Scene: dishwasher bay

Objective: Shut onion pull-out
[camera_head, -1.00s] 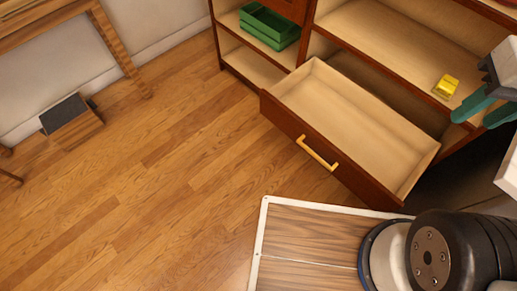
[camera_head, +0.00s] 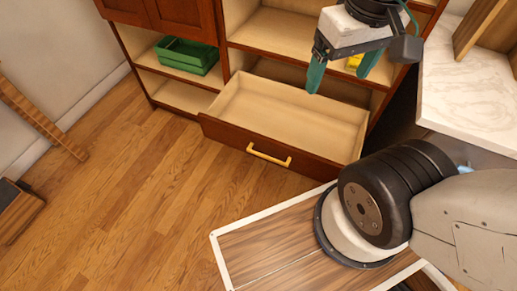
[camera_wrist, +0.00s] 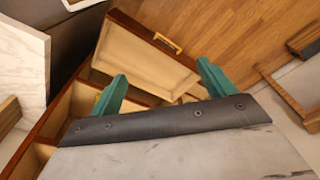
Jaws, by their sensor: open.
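The pull-out (camera_head: 237,141) is a drawer with a dark red-brown front and a yellow bar handle (camera_head: 269,154), set low in a wooden cabinet (camera_head: 231,31). It stands open and its pale inside looks empty. It also shows in the wrist view (camera_wrist: 148,56), with its handle (camera_wrist: 167,42) at the far side. My gripper (camera_head: 338,82), with green fingers, is open and empty above the back right part of the drawer. Its fingers (camera_wrist: 163,80) are spread in the wrist view, apart from the handle. No onion is visible.
A green crate (camera_head: 187,56) sits on a left shelf, and a yellow item (camera_head: 354,62) lies on a shelf behind my gripper. A marble-topped counter (camera_head: 470,95) stands at the right. The wooden floor (camera_head: 130,180) left of the drawer is clear.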

